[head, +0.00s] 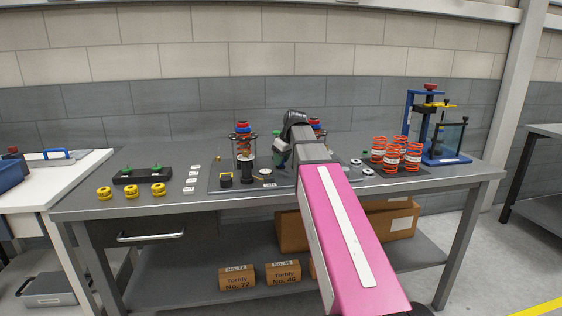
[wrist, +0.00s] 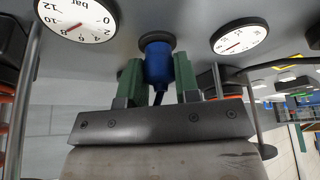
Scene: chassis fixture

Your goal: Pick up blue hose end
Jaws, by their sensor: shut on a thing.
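The blue hose end (wrist: 157,68) shows in the wrist view as a short blue cylinder with a black round collar at its far end. The green fingers of my gripper (wrist: 158,76) stand on either side of it and are shut on it. A dark thin piece hangs from its near end between the fingers. In the head view my gripper (head: 281,155) is at the fixture in the middle of the bench, partly hidden by my pink arm. The blue hose end cannot be made out in the head view.
Two pressure gauges, one at left (wrist: 76,18) and one at right (wrist: 240,38), flank the hose end closely. A clear-walled cylinder unit (head: 244,150) stands left of my gripper. Orange springs (head: 412,157) and a blue press (head: 448,155) stand at right.

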